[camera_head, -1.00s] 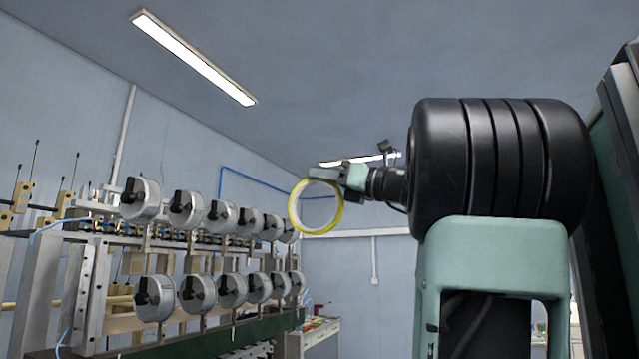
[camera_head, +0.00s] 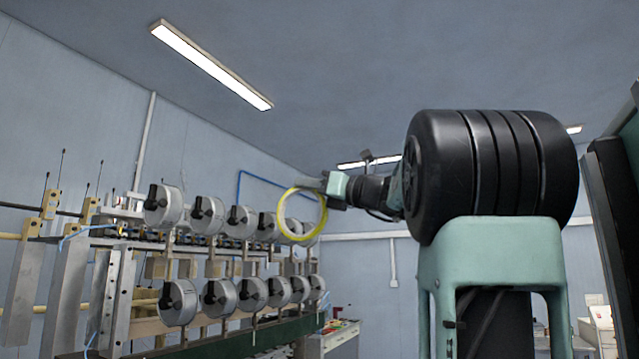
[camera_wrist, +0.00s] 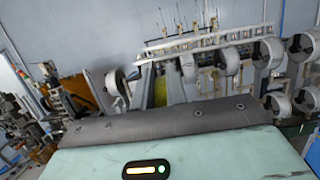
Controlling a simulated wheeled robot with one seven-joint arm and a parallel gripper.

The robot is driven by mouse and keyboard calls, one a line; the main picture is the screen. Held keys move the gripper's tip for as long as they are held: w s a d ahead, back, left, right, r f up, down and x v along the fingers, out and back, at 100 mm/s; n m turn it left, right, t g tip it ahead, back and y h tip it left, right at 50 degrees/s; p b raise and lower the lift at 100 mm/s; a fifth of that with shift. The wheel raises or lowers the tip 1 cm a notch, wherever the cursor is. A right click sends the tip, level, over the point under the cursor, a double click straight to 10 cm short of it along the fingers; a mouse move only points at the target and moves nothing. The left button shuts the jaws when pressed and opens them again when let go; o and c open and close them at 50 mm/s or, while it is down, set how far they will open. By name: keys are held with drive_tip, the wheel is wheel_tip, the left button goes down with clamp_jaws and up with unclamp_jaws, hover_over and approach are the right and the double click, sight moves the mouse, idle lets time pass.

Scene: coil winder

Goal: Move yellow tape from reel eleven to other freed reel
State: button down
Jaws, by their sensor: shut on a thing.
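The yellow tape (camera_head: 322,211) is a ring held up in the air at the far end of the upper reel row in the head view. My gripper (camera_head: 318,186) is shut on the ring's upper edge. The ring overlaps the far upper reels (camera_head: 290,228) in the picture; I cannot tell whether it touches them. The upper row also has nearer reels (camera_head: 207,215), grey with black handles. A lower row of similar reels (camera_head: 252,292) runs beneath. No reel numbers are readable.
The winder's frame (camera_head: 118,300) and thin upright rods stand at the left. A cabinet (camera_head: 340,338) with small items stands beyond the machine's far end. Open space lies between the reels and my arm. The wrist view shows other machinery (camera_wrist: 70,100) at the left.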

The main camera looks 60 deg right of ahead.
sight(293, 189)
drive_tip(key=shift+w+a+p, duration=0.15)
drive_tip(key=shift+w+p, duration=0.05)
drive_tip(key=shift+w, duration=1.5)
drive_tip(key=shift+w+a+p, duration=0.15)
drive_tip(key=shift+w+p, duration=0.05)
drive_tip(key=shift+w, duration=1.5)
drive_tip(key=shift+w, duration=0.1)
drive_tip(key=w, duration=0.8)
drive_tip(key=shift+w+a, duration=0.2)
drive_tip(key=shift+a, duration=0.15)
drive_tip(key=w+p, duration=0.1)
drive_tip(key=w, duration=0.7)
drive_tip(key=shift+a, duration=0.3)
idle(0.8)
drive_tip(key=shift+d, duration=0.2)
idle(0.4)
drive_tip(key=shift+d+p, duration=0.35)
drive_tip(key=shift+d, duration=0.35)
